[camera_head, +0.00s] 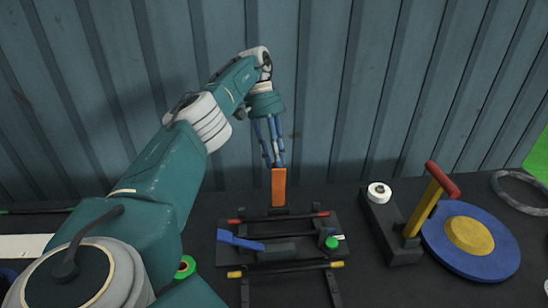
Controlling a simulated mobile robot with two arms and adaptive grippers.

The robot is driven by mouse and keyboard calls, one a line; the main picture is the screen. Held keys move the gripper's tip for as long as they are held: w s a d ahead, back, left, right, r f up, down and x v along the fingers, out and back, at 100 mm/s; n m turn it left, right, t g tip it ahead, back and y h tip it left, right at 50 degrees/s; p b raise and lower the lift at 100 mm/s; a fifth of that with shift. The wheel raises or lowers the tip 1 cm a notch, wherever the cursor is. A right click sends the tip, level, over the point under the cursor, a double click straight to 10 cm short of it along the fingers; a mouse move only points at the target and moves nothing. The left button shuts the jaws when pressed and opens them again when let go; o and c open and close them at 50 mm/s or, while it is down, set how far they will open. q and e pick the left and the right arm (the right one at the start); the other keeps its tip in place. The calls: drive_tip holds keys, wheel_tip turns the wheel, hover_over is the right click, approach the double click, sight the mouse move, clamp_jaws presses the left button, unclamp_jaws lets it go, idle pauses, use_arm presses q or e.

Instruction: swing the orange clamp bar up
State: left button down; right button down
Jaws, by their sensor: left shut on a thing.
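The orange clamp bar (279,187) stands upright at the back of a dark fixture (324,220) on the black table. My left gripper (277,163) comes down from above, and its blue fingers are shut on the upper end of the clamp bar. The fingers hide the bar's top. My right gripper is not in view.
The fixture carries red (250,221) and yellow handles, a blue lever (240,240) and a green knob (331,242). To the right stand a yellow post with a red grip (442,180), a blue disc (492,258) and a white roll (379,192). A corrugated wall (400,90) closes the back.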

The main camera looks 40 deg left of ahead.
use_arm(q)
drive_tip(key=c, duration=1.5)
unclamp_jaws()
wheel_tip(320, 180, down, 2)
drive_tip(key=shift+s+a+f, duration=0.1)
drive_tip(key=shift+a, duration=0.05)
drive_tip(key=shift+o, duration=0.2)
drive_tip(key=shift+w+a+f, duration=0.1)
drive_tip(key=shift+w+a, duration=0.05)
drive_tip(key=shift+w, duration=0.05)
drive_tip(key=shift+s, duration=0.1)
wheel_tip(320, 180, up, 11)
